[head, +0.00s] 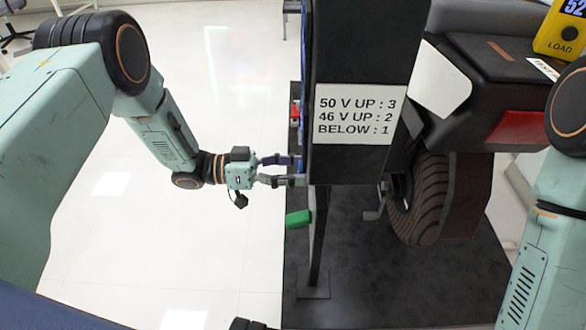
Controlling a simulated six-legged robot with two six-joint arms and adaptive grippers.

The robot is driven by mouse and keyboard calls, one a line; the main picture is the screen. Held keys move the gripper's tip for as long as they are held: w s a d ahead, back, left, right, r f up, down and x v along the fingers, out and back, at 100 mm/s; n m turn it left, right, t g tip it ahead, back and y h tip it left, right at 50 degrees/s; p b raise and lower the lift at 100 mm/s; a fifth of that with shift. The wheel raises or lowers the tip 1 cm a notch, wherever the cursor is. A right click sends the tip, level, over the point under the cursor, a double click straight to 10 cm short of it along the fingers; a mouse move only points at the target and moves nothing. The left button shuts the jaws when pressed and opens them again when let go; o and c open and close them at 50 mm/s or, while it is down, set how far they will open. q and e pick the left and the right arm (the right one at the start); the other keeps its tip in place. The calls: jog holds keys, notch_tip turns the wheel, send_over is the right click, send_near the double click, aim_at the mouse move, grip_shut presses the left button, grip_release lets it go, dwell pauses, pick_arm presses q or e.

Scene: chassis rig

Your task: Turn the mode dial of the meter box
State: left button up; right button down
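A yellow meter box (562,28) is cut off by the top right corner; its display reads 52 and a dark round part above the word LOAD shows on it. A dark upright panel (350,50) bears a white sign (357,115) reading "50 V UP : 3, 46 V UP : 2, BELOW : 1". I cannot make out a mode dial. My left gripper (292,170) is at the panel's left edge, its two fingers apart and pointing right. Its tips meet the edge, and whether anything is between them is unclear.
A green block-like part (298,218) sits below the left gripper, beside the panel's thin post (318,240). A vehicle with a ribbed tyre (425,200) stands right of the panel on a black mat (400,290). The white floor (200,260) at left is clear.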

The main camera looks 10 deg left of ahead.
pick_arm(q)
jog(key=shift+a, duration=0.1)
jog(key=c, duration=1.2)
jog(key=shift+m, duration=0.3)
jog(key=m+p, duration=0.1)
jog(key=m, duration=1)
jog(key=shift+m, duration=0.3)
jog(key=o, duration=1.2)
jog(key=shift+s, duration=0.1)
